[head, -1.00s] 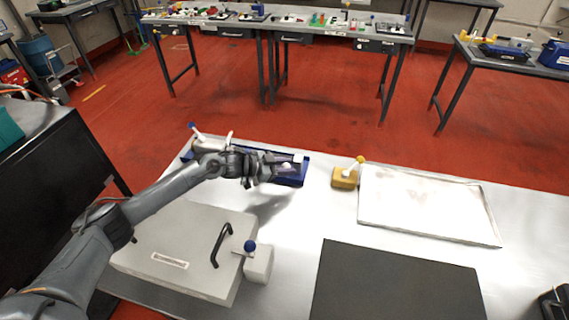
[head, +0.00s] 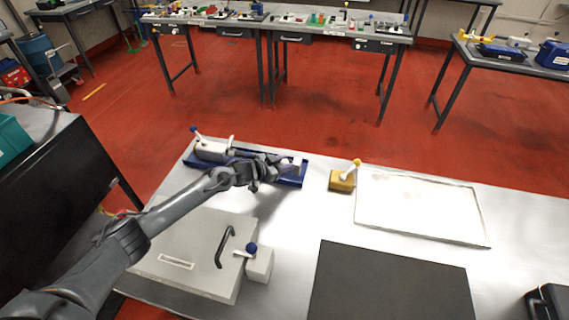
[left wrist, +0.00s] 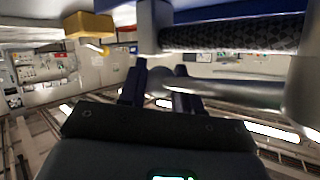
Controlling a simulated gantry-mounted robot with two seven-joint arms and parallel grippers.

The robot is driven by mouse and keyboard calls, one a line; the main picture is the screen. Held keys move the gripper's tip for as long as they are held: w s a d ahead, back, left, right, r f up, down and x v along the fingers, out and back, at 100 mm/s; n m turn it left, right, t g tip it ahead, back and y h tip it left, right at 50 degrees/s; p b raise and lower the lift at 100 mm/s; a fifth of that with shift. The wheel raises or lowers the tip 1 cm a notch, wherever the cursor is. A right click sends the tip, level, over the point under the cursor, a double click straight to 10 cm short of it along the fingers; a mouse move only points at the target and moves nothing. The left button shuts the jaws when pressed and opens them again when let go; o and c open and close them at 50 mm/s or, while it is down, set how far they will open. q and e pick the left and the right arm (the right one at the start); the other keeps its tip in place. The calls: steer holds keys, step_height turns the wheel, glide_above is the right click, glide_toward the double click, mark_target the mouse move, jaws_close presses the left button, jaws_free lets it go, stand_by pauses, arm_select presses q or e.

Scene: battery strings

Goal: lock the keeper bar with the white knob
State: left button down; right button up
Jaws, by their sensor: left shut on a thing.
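A long blue tray (head: 292,181) lies at the back left of the table. A white block (head: 211,150) with a blue-tipped lever stands at its left end. My left gripper (head: 283,165) is at its right end, shut on the white knob (head: 294,161), which the fingers partly hide. I cannot tell which is the keeper bar. My right gripper is not in view.
A yellow block (head: 342,180) with a yellow-tipped white lever stands right of the blue tray. A shallow metal tray (head: 424,208) and a black mat (head: 392,285) lie further right. A grey lidded box (head: 192,250) with a black handle sits below my left arm.

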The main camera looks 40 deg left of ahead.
arm_select(q)
steer(key=c, duration=0.8)
jaws_free()
steer(key=shift+s+a+r, duration=0.1)
steer(key=shift+s+r, duration=0.05)
steer(key=shift+s, duration=0.1)
steer(key=shift+p+v, duration=1.25)
steer(key=shift+v, duration=3.8)
